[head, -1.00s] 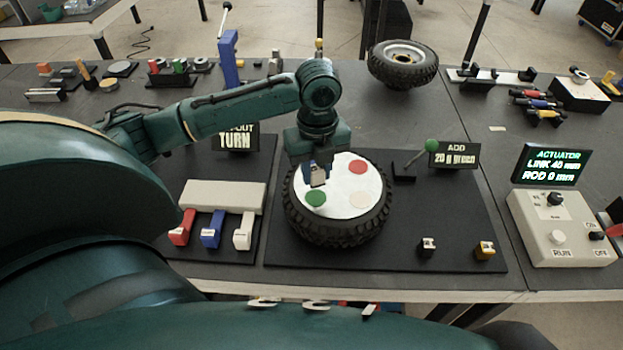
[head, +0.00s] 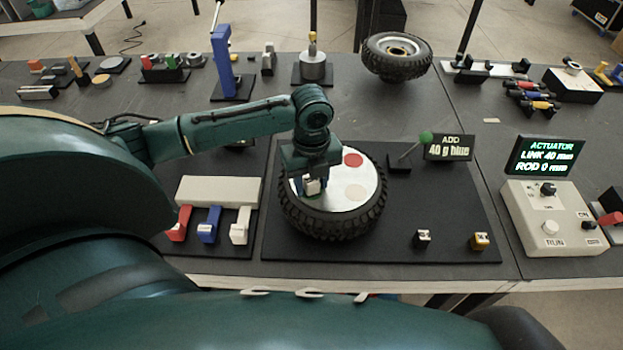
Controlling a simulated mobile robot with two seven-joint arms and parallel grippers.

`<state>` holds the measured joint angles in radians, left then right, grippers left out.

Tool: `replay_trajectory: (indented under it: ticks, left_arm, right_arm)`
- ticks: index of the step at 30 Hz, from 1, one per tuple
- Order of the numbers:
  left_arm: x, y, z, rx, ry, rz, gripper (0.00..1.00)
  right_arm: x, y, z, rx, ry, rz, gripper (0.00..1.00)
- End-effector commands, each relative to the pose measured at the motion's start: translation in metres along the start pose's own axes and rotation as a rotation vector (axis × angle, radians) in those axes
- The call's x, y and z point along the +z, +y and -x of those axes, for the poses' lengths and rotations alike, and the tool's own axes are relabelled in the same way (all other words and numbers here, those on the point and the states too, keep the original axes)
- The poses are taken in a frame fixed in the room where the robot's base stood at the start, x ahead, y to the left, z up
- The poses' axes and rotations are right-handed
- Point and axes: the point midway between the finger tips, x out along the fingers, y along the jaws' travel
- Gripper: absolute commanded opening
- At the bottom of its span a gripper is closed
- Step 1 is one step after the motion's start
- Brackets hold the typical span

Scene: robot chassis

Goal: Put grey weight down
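The grey weight (head: 313,187), a small pale block, stands over the green spot at the lower left of the white disc (head: 338,181) in the near tire (head: 345,228). Only a sliver of green shows below it. My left gripper (head: 311,184) points down around the weight, one bluish finger on each side. The fingers look spread apart, though the contact is small and partly hidden. The red spot (head: 353,160) and the pale spot (head: 355,192) on the disc are bare. My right gripper is not in view.
Red, blue and white switches (head: 209,225) lie left.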

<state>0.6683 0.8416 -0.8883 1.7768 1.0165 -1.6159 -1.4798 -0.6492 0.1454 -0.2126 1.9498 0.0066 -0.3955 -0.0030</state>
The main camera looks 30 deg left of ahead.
Motion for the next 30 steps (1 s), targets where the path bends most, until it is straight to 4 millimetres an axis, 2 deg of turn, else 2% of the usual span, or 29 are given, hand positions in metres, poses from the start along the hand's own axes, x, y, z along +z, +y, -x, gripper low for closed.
replay_trajectory:
  ticks: [3, 10, 14, 17, 24, 30]
  left_arm:
    - [0.0, 0.0, 0.0, 0.0, 0.0, 0.0, 0.48]
    - [0.0, 0.0, 0.001, -0.001, 0.0, 0.0, 0.48]
    - [0.001, 0.0, 0.01, -0.002, -0.001, 0.001, 0.48]
    - [0.001, -0.001, 0.027, -0.004, -0.003, -0.001, 0.48]
    - [0.001, -0.001, 0.08, -0.005, -0.004, -0.001, 0.48]
    - [0.0, -0.001, 0.112, -0.003, -0.002, 0.0, 0.48]
  right_arm:
    - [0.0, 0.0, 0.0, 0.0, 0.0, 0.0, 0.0]
    - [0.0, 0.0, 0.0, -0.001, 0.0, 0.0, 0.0]
    - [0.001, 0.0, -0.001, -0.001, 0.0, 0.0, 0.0]
    - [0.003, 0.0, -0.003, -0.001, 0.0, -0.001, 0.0]
    - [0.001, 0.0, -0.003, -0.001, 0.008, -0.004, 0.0]
    - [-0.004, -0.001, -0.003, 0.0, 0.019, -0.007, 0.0]
